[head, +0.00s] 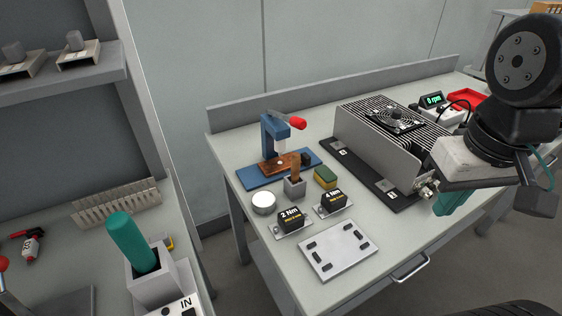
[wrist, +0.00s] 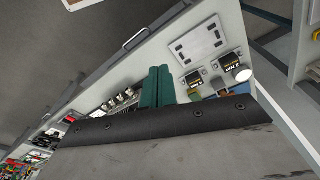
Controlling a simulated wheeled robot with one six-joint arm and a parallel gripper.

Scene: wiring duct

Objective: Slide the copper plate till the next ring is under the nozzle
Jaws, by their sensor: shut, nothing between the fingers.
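The copper plate (head: 270,166) lies flat on the base of a blue press (head: 268,136) with a red-tipped handle. The pale nozzle (head: 280,146) hangs over the plate. The rings on the plate are too small to tell apart, so I cannot tell which one is under the nozzle.
A grey block (head: 295,187) with a copper-brown piece stands in front of the press, beside a green-yellow sponge (head: 325,177). A white round pot (head: 263,203), two black torque boxes (head: 333,200) and a slotted plate (head: 338,249) are nearer. The finned box (head: 385,142) stands between press and gripper.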

